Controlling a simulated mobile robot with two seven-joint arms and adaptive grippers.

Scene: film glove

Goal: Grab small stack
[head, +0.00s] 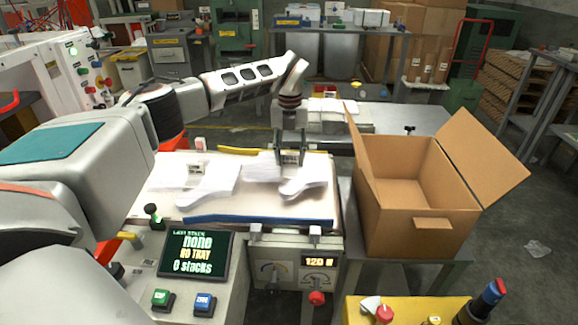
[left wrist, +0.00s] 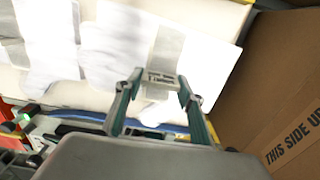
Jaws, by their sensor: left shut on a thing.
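White stacks of thin film gloves lie on the pale work surface (head: 260,212). Two overlap on the left, the nearer one (head: 209,186) and one behind it (head: 172,174). More white film lies on the right, including a stack (head: 303,184) under my left gripper (head: 290,160). The gripper points down and is shut on this stack. In the left wrist view, the fingers of the left gripper (left wrist: 158,85) close on the stack near a grey band (left wrist: 166,50). The fingers hide part of the grip. My right gripper is not in view.
An open cardboard box (head: 415,195) stands right of the work surface, flaps spread, its visible inside empty. A screen (head: 197,253) reads "none", "no tray" and "0 stacks". A blue strip (head: 258,218) edges the front. A yellow panel (head: 400,310) with knobs is at lower right.

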